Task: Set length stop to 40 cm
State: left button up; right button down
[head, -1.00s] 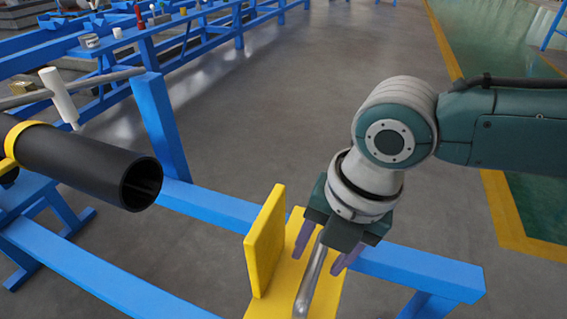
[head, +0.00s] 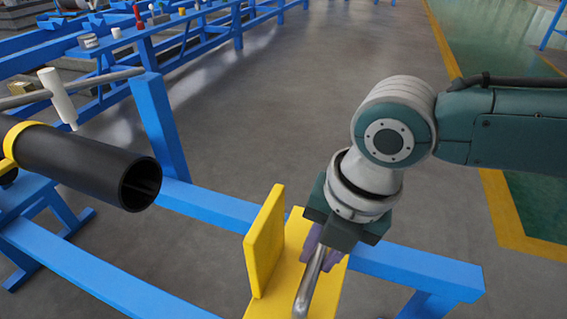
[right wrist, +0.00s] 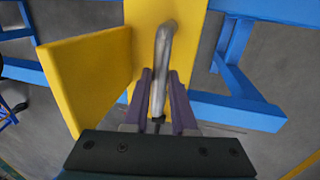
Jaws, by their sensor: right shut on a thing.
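The length stop is a yellow upright plate (head: 265,242) on a yellow base (head: 290,268), seated across the blue rail. A grey metal handle (head: 311,283) rises from the base to the right of the plate. My right gripper (head: 322,258) is shut on this handle. In the right wrist view the purple fingers (right wrist: 161,100) lie on both sides of the handle (right wrist: 161,62), with the yellow plate (right wrist: 85,78) to the left. A black pipe (head: 85,165) with an open end points toward the plate, with a gap between them. My left gripper is not in view. No length scale is readable.
The blue rail (head: 215,203) runs from the post (head: 158,125) to the right. A second blue beam (head: 100,275) lies nearer. A white-handled lever (head: 58,98) stands above the pipe. A blue bench with small items (head: 145,38) is behind. Grey floor lies open beyond the rail.

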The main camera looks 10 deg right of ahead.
dwell(0.6)
jog(key=s+d+p, duration=0.5)
jog(key=d, duration=0.3)
jog(key=shift+s+d, duration=0.2)
jog(key=shift+s, duration=0.2)
jog(key=c, duration=0.7)
grip_release()
jog(key=shift+c, duration=0.2)
